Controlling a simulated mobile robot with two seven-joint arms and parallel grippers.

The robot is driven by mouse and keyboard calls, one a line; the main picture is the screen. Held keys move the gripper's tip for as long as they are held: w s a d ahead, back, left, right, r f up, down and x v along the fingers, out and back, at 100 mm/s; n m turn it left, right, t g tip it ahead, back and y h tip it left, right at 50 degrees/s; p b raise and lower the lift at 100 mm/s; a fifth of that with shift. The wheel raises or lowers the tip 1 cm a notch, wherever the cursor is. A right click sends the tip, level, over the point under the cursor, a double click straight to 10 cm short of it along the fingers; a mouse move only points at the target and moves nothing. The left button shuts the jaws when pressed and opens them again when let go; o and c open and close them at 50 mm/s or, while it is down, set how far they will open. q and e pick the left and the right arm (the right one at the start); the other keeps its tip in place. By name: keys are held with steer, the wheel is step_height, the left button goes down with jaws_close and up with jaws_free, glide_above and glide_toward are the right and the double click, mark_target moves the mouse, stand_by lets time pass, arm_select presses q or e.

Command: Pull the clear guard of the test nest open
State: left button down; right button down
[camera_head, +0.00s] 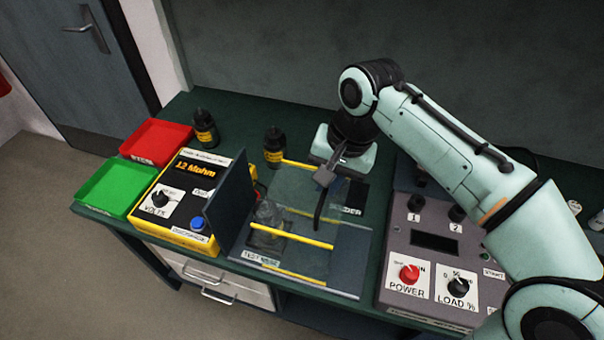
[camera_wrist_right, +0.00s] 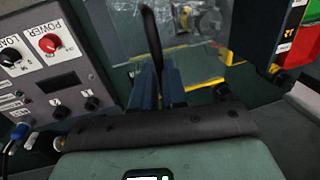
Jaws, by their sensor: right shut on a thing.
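The test nest (camera_head: 345,280) sits in the middle of the bench, between the yellow meter and the grey control box. Its clear guard (camera_head: 290,190) is a see-through panel with yellow edge strips; how far it stands open is hard to tell. A dark part (camera_head: 268,228) shows inside the nest, and it also shows in the right wrist view (camera_wrist_right: 208,20). My right gripper (camera_head: 326,178) is shut on the guard's black curved handle (camera_head: 318,212). The handle (camera_wrist_right: 150,28) rises between the fingers (camera_wrist_right: 160,82) in the right wrist view. My left gripper is out of view.
A yellow meter (camera_head: 180,238) and a dark upright panel (camera_head: 229,205) stand left of the nest. The grey control box (camera_head: 432,268) with knobs is close on the right. Green (camera_head: 112,186) and red (camera_head: 152,138) trays and black bottles (camera_head: 205,130) stand farther left and behind.

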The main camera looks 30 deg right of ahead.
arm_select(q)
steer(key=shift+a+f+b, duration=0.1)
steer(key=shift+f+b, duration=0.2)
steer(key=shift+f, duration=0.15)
arm_select(e)
steer(key=s+d, duration=0.4)
steer(key=s, duration=0.1)
steer(key=shift+s+d, duration=0.3)
steer(key=shift+d, duration=0.05)
steer(key=c, duration=1.2)
jaws_free()
steer(key=shift+o, duration=0.2)
steer(key=shift+r, duration=0.1)
